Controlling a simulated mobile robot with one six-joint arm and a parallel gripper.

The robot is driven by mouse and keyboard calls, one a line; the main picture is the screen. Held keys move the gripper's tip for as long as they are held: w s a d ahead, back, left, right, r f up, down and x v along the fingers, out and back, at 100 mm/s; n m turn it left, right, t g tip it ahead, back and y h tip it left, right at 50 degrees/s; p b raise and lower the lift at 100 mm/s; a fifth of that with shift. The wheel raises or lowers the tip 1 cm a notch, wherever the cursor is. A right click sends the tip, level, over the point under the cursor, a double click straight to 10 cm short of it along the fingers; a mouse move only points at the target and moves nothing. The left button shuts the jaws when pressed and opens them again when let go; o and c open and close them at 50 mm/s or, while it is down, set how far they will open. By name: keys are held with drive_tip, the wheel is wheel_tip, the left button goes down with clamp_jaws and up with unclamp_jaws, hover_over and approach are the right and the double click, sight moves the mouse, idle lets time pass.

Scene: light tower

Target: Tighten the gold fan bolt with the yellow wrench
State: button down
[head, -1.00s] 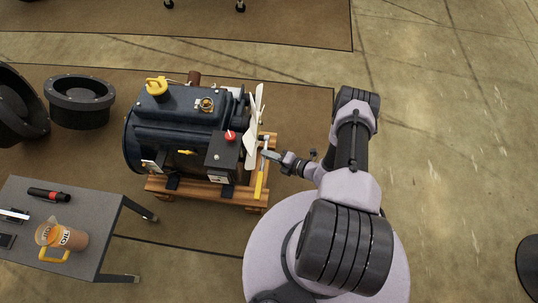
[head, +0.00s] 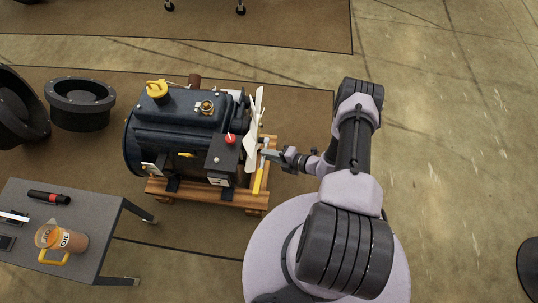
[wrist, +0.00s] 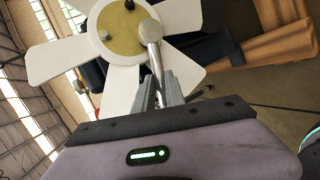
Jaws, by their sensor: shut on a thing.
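The yellow wrench (head: 258,180) hangs beside the fan in the head view, its yellow handle pointing down and tilted slightly. My gripper (head: 271,154) is shut on it near its silver upper part. In the wrist view, my gripper (wrist: 160,92) has its fingers around the wrench's silver shaft, and the wrench head (wrist: 149,31) is at the right edge of the fan's gold hub (wrist: 122,36). Whether it sits around a bolt is hidden. A small bolt (wrist: 103,35) shows at the hub's left, and a dark one (wrist: 129,5) at the top. The white fan (head: 253,135) is at the engine's right end.
The dark blue engine (head: 165,138) rests on a wooden pallet (head: 215,195). A grey table (head: 92,215) with a jug (head: 68,240) and a dark, red-banded tool (head: 49,197) stands at lower left. Black round parts (head: 82,105) lie at left.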

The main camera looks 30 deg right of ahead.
drive_tip(key=shift+a, duration=0.1)
drive_tip(key=s+d, duration=0.2)
drive_tip(key=d, duration=0.1)
drive_tip(key=s+d, duration=0.1)
drive_tip(key=shift+d, duration=0.4)
idle(0.4)
drive_tip(key=shift+s, duration=0.1)
